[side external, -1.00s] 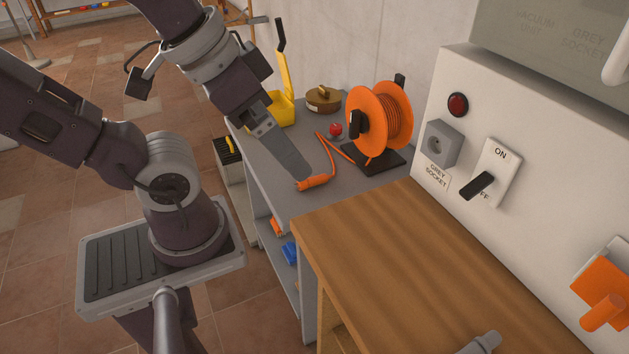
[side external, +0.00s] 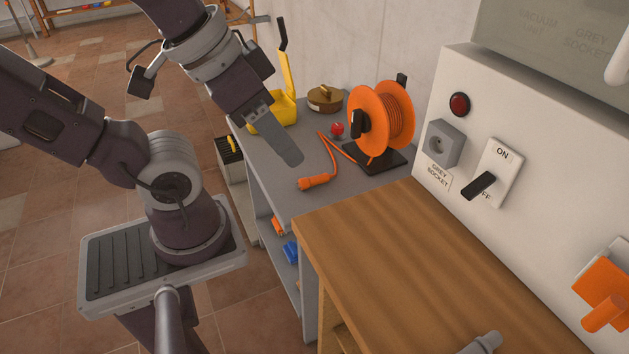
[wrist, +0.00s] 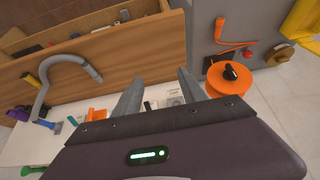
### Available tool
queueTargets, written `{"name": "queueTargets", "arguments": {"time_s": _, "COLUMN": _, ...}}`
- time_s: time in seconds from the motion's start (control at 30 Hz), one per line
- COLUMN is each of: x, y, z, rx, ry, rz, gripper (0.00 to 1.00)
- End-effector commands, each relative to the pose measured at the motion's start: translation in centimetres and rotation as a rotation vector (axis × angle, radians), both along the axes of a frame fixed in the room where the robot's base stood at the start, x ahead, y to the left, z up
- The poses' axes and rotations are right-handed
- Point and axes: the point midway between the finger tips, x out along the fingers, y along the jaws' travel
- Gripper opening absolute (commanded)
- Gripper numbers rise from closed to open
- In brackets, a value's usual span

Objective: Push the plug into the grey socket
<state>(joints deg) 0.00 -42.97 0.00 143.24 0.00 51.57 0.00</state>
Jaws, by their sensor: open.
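The orange plug (side external: 315,182) lies on the grey bench top near its front edge, with its orange cable running back to the reel. It also shows in the wrist view (wrist: 219,29). The grey socket (side external: 441,146) is on the white wall panel at the right, empty, above its label. My gripper (side external: 292,160) is above and a little behind the plug in the side view, apart from it. In the wrist view my gripper (wrist: 157,88) has its two fingers spread with nothing held between them.
The orange cable reel (side external: 381,120) stands on the bench behind the plug. A red ball (side external: 337,130), a brown round lidded thing (side external: 325,98) and a yellow container (side external: 272,117) are farther back. A wooden counter (side external: 400,260) lies in front. A black-handled switch (side external: 491,175) is right of the socket.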

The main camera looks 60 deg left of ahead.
Motion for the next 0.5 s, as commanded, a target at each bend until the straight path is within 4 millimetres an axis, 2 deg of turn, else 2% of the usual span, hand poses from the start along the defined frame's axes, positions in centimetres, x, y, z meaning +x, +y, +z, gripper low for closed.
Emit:
{"name": "queueTargets", "arguments": {"time_s": 0.23, "x": 0.1, "y": 0.0, "z": 0.0, "rx": -0.003, "ry": 0.001, "rz": 0.005, "gripper": 0.49}}
{"name": "queueTargets", "arguments": {"time_s": 0.3, "x": 0.9, "y": 0.2, "z": 0.0, "rx": -0.041, "ry": 0.019, "rz": 0.076, "gripper": 0.49}}
{"name": "queueTargets", "arguments": {"time_s": 0.37, "x": 2.7, "y": 0.6, "z": -0.1, "rx": -0.118, "ry": 0.052, "rz": 0.224, "gripper": 0.49}}
{"name": "queueTargets", "arguments": {"time_s": 0.47, "x": 7.6, "y": 2.7, "z": -1.2, "rx": -0.312, "ry": 0.131, "rz": 0.657, "gripper": 0.49}}
{"name": "queueTargets", "arguments": {"time_s": 0.5, "x": 9.7, "y": 4.1, "z": -2.2, "rx": -0.394, "ry": 0.159, "rz": 0.867, "gripper": 0.49}}
